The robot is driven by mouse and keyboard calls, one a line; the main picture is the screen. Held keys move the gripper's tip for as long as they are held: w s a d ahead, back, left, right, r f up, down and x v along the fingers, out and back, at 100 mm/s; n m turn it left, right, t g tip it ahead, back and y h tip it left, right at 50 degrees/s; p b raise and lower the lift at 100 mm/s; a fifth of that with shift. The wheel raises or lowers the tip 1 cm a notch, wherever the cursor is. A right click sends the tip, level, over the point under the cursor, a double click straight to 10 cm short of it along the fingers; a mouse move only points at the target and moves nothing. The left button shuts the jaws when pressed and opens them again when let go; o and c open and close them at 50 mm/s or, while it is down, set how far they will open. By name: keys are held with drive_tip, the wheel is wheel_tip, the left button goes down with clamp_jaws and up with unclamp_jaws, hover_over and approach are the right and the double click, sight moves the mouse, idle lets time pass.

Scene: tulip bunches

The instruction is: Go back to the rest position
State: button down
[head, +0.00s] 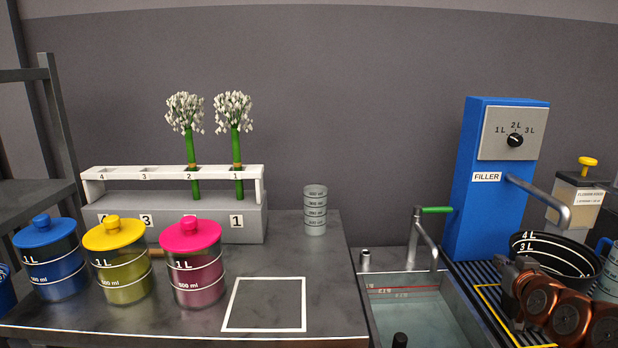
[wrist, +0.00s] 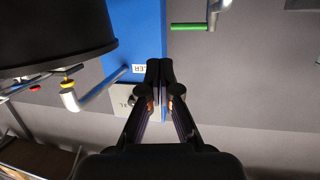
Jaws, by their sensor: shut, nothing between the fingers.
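My gripper (wrist: 159,92) shows in the wrist view with its two black fingertips together and nothing between them. It is in front of the blue filler (wrist: 139,40), which appears upside down there. In the head view my copper-coloured arm is at the lower right, over the drain grid beside the black bucket (head: 552,256). The gripper's fingertips cannot be made out in the head view. Two bunches of white flowers (head: 184,112) (head: 233,112) stand upright in slots 2 and 1 of the white rack (head: 160,173).
Jars with blue (head: 40,221), yellow (head: 114,232) and pink lids (head: 190,236) stand at the table's front. A clear measuring cup (head: 315,210) stands behind an empty white square (head: 264,304). The sink (head: 407,279) with a green-handled tap (head: 436,210) lies left of the filler (head: 486,180).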

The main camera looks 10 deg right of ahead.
drive_tip(key=s+a+f+n+g+y, duration=0.1)
drive_tip(key=s+a+f+g+y, duration=0.15)
drive_tip(key=a, duration=0.45)
drive_tip(key=s+a+f+n+g+y, duration=0.1)
drive_tip(key=a+f+g, duration=0.1)
drive_tip(key=a+f, duration=0.35)
drive_tip(key=s+a+f+n+g+y, duration=0.1)
drive_tip(key=s+a+f+g+y, duration=0.15)
drive_tip(key=a, duration=0.65)
drive_tip(key=s+a+g+h, duration=0.1)
drive_tip(key=s+a+g, duration=0.3)
drive_tip(key=s, duration=0.5)
drive_tip(key=s+a+g, duration=0.3)
drive_tip(key=s+a, duration=0.1)
drive_tip(key=s, duration=0.5)
drive_tip(key=s+a+g+h, duration=0.1)
drive_tip(key=s+a+g, duration=0.3)
drive_tip(key=s, duration=0.5)
wheel_tip(320, 180, up, 27)
drive_tip(key=t+p, duration=0.1)
drive_tip(key=p, duration=2.4)
drive_tip(key=shift+d+f+t, duration=0.15)
drive_tip(key=shift+t, duration=0.15)
drive_tip(key=shift+s+d, duration=0.1)
drive_tip(key=shift+d, duration=0.05)
